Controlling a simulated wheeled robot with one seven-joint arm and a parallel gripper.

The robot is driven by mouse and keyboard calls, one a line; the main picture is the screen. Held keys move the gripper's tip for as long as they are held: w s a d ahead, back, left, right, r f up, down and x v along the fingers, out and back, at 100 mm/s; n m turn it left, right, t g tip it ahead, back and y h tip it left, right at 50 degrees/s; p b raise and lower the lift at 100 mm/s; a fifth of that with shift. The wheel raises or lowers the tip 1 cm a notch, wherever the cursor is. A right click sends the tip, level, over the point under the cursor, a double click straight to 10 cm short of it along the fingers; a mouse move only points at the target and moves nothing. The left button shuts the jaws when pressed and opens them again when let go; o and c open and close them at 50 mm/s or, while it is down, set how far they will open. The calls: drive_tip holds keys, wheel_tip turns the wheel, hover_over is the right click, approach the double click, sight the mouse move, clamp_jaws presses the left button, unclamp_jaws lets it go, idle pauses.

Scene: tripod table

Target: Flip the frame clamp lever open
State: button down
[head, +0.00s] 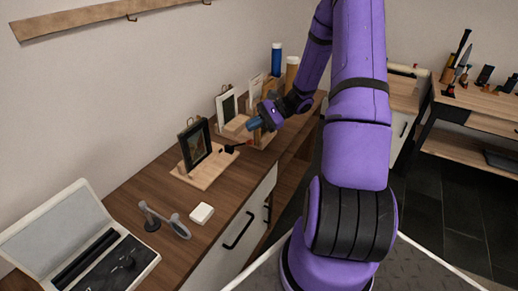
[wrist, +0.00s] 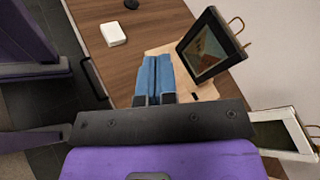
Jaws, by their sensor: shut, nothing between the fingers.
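A dark picture frame (head: 194,144) stands upright on a light wooden board (head: 207,171) on the counter. The frame also shows in the wrist view (wrist: 209,47), with the board (wrist: 205,88) beneath it. A small black clamp lever with a reddish tip (head: 238,146) sits at the board's right end in the head view. My gripper (head: 251,124) has blue fingers, shut and empty, above and slightly right of the lever. In the wrist view the fingertips (wrist: 154,60) lie side by side over the board.
A white-framed picture (head: 227,104) and two bottles stand behind the clamp. A white box (head: 202,214), a grey-handled object (head: 166,219) and an open case (head: 75,240) lie in front. Bare counter lies between the board and the white box.

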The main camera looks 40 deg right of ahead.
drive_tip(key=s+d+f+m+t+h, duration=0.1)
drive_tip(key=d+f+m+t+h, duration=0.1)
drive_tip(key=d+f+m+t, duration=0.4)
drive_tip(key=s+d+f+m+t+h, duration=0.1)
drive_tip(key=d+f+m+t+h, duration=0.2)
drive_tip(key=f, duration=1)
drive_tip(key=shift+s+d+f+m+t, duration=0.4)
drive_tip(key=shift+d+m+t, duration=1.4)
drive_tip(key=shift+m+t, duration=0.6)
drive_tip(key=x, duration=1)
drive_tip(key=shift+f, duration=0.1)
